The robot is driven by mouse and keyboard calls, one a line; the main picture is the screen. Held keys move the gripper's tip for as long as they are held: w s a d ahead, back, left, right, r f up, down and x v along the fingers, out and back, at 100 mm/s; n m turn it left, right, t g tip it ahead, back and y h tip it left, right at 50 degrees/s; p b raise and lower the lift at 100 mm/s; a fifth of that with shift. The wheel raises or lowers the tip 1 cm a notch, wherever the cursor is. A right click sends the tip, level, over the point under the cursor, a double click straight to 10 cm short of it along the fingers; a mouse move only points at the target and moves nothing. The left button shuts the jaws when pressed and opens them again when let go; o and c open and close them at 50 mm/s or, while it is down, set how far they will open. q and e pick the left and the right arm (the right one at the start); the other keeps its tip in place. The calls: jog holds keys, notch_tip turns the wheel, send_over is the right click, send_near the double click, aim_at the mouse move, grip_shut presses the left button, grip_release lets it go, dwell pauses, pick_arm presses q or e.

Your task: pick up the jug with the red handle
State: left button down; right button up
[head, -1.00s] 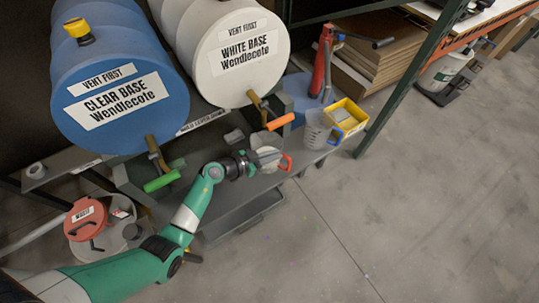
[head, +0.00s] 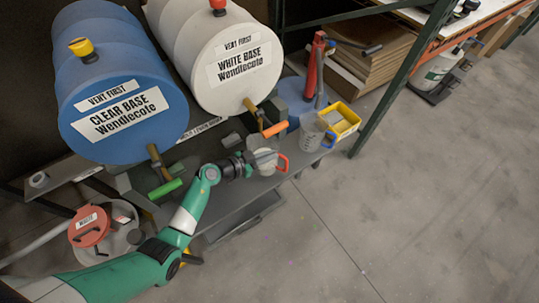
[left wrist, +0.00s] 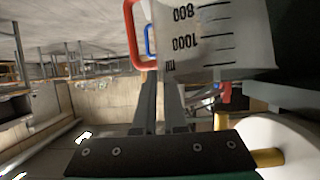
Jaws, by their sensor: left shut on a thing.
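The clear jug (head: 262,167) with the red handle (head: 283,163) is at the front edge of the grey shelf in the head view. My left gripper (head: 258,158) is at its rim, with the jug wall between the fingers. In the left wrist view the jug's marked wall (left wrist: 205,42) fills the top, upside down, with the red handle on the left. The left fingers (left wrist: 162,85) reach to the wall beside that handle and are shut on it. I cannot tell whether the jug's base touches the shelf. My right gripper is not in view.
A second jug (head: 311,135) with a blue handle stands to the right, near a yellow bin (head: 342,120). An orange-handled tap (head: 275,130) is just above the held jug. A green-handled tap (head: 164,189) is to the left. The floor in front is clear.

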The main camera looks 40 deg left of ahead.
pick_arm(q)
jog(key=s+a+p, duration=0.2)
jog(key=s+p, duration=0.1)
jog(key=s, duration=0.5)
jog(key=s+a+p, duration=0.1)
jog(key=s+p, duration=0.2)
jog(key=s, duration=0.6)
jog(key=shift+s+a, duration=0.25)
jog(key=shift+a, duration=0.1)
